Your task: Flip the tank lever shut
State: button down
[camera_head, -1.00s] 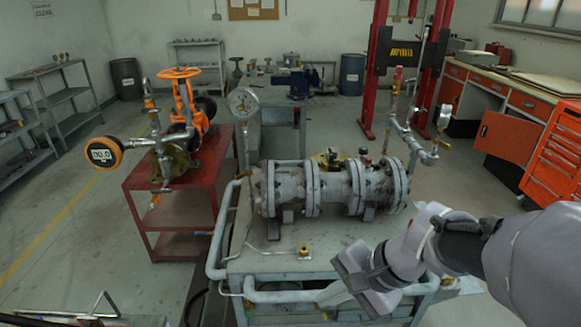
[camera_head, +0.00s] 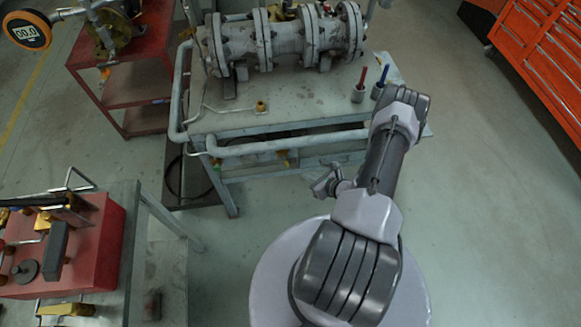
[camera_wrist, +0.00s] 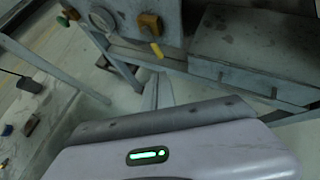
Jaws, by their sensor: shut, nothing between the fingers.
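A small brass valve (camera_wrist: 148,22) with a yellow lever (camera_wrist: 157,49) shows at the top of the wrist view. The lever slants downward from the valve. A small yellow fitting (camera_head: 283,158) also shows below the workbench's front edge in the head view; I cannot tell whether it is the same valve. The grey flanged tank (camera_head: 285,40) lies on the workbench. My gripper (camera_head: 318,186) is in front of the bench, low beside my forearm. Its fingers (camera_wrist: 158,88) are shut and empty, apart from the yellow lever and below it in the wrist picture.
The workbench (camera_head: 315,102) carries a brass fitting (camera_head: 260,106) and two small cups with red and blue tools (camera_head: 358,93). A pipe rail (camera_head: 280,144) runs along its front.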

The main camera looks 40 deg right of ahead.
aim_at(288, 164)
jog(key=b+x, duration=0.1)
jog(key=x, duration=0.1)
jog(key=b+x, duration=0.1)
jog(key=x, duration=0.2)
jog(key=r+b+x, duration=0.1)
jog(key=x, duration=0.2)
jog(key=shift+w+a, duration=0.1)
jog(key=shift+w, duration=0.85)
jog(key=shift+w+a+f+b, duration=0.25)
jog(key=shift+a+f+b, duration=0.2)
jog(key=shift+b, duration=0.15)
jog(key=shift+r, duration=0.15)
